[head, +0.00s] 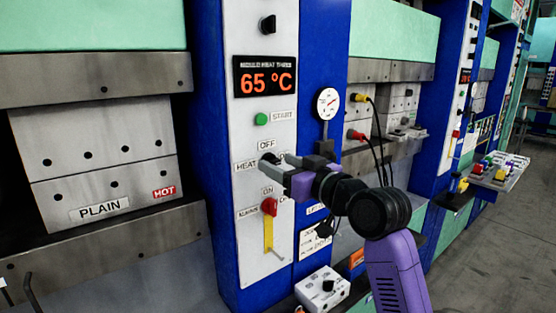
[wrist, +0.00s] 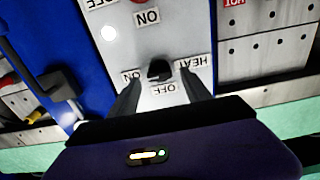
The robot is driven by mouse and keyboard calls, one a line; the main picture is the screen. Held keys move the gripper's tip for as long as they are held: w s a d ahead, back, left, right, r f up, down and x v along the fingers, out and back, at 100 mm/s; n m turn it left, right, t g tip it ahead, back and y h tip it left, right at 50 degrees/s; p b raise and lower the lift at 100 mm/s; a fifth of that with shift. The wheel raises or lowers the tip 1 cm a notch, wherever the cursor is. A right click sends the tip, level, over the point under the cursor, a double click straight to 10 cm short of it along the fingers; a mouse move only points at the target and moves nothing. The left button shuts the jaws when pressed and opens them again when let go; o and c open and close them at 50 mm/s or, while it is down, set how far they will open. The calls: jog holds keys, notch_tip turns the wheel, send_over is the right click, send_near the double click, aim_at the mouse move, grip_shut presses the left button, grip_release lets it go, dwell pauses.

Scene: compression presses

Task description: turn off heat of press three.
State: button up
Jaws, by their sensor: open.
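The heat knob (wrist: 159,70) is black and sits on the pale control panel (head: 262,205) of the near press, among the labels HEAT, OFF and ON. The wrist view shows these labels upside down. My gripper (wrist: 162,88) is open, with one finger on either side of the knob and nothing clearly gripped. In the head view my gripper (head: 280,166) reaches the panel from the right and hides much of the knob.
Above are the display (head: 265,76) reading 65 °C, a green start button (head: 261,119) and another black knob (head: 268,25). A gauge (head: 327,103) stands to the right. A mould marked PLAIN (head: 100,208) and HOT is at left.

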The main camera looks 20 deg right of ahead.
jog(key=shift+x, duration=0.75)
grip_shut()
jog(key=shift+f+n+b, duration=0.1)
jog(key=shift+n+b, duration=0.2)
jog(key=shift+s+a+f+n+b, duration=0.1)
jog(key=shift+a+f+n+b, duration=0.05)
jog(key=shift+n+b, duration=3.55)
jog(key=shift+a+f+n+b, duration=0.1)
jog(key=shift+n+b, duration=2.4)
jog(key=shift+n, duration=2.4)
